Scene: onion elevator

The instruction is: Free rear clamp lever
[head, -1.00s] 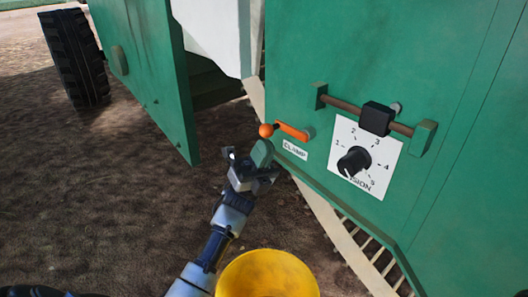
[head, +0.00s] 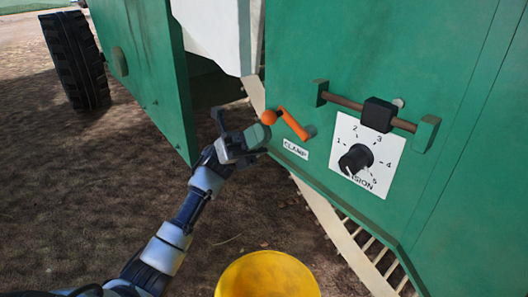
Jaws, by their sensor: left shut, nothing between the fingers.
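The orange clamp lever (head: 293,123) is on the green machine panel, above the CLAMP label (head: 295,149). It slants from its pivot at lower right to its upper left end, where an orange ball knob (head: 268,117) shows. My left gripper (head: 257,136) is shut and empty. Its tip is just below the ball knob; I cannot tell whether they touch. My right gripper is not in view.
Right of the lever are a dark bar with a black block (head: 378,115) and a numbered dial (head: 355,158). A green door panel (head: 150,75) stands at left, a tyre (head: 75,62) beyond it. A yellow rounded object (head: 267,276) is at the bottom. Bare soil lies left.

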